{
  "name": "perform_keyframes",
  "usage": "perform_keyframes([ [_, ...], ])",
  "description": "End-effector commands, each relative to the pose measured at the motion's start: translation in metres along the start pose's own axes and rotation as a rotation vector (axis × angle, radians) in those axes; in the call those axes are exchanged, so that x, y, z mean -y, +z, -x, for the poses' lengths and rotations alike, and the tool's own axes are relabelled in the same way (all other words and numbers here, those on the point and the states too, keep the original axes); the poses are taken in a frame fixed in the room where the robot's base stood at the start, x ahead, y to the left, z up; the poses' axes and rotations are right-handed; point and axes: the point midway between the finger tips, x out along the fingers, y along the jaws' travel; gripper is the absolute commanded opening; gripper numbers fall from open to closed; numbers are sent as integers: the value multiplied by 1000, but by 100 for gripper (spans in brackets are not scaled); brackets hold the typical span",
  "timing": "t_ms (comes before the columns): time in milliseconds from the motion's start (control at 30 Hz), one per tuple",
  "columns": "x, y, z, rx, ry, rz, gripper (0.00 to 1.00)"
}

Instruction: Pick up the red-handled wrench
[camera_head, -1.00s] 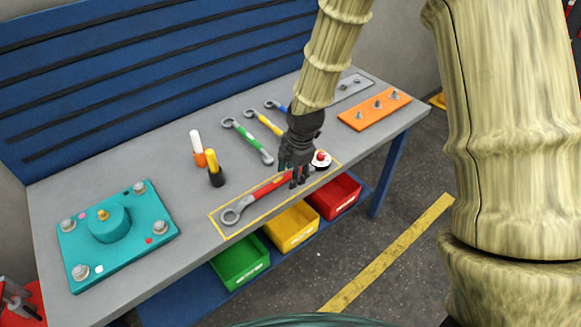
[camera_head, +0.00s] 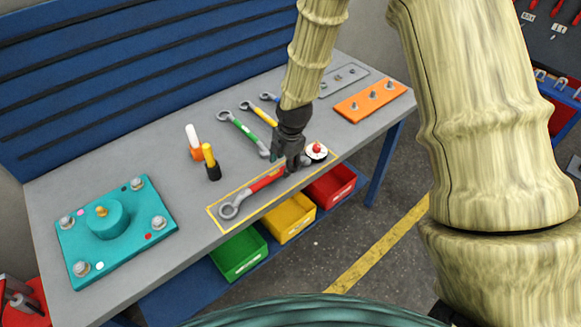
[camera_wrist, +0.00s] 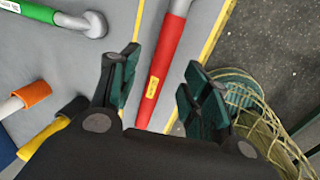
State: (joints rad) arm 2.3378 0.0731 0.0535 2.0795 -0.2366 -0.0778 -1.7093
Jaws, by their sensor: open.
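The red-handled wrench (camera_head: 267,180) lies on the grey bench inside a yellow outlined rectangle, its grey ring end to the left. My gripper (camera_head: 286,164) is over the right part of its handle. In the wrist view, the red handle (camera_wrist: 165,70) with a small yellow label runs between the open fingers of my gripper (camera_wrist: 158,88). The handle shows no clear contact with either finger. The far end of the wrench is hidden by my gripper in the head view.
Green (camera_head: 243,133), yellow and blue wrenches lie behind. A white-and-red button (camera_head: 316,151) is right of my gripper. An orange plate (camera_head: 370,101) lies right. Coloured bins (camera_head: 290,222) hang below the front edge.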

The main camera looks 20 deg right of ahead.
Motion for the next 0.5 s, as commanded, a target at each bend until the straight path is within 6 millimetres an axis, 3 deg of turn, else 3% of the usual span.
perform_keyframes([
  [500, 1, -4, -36, -1, -3, 0, 47],
])
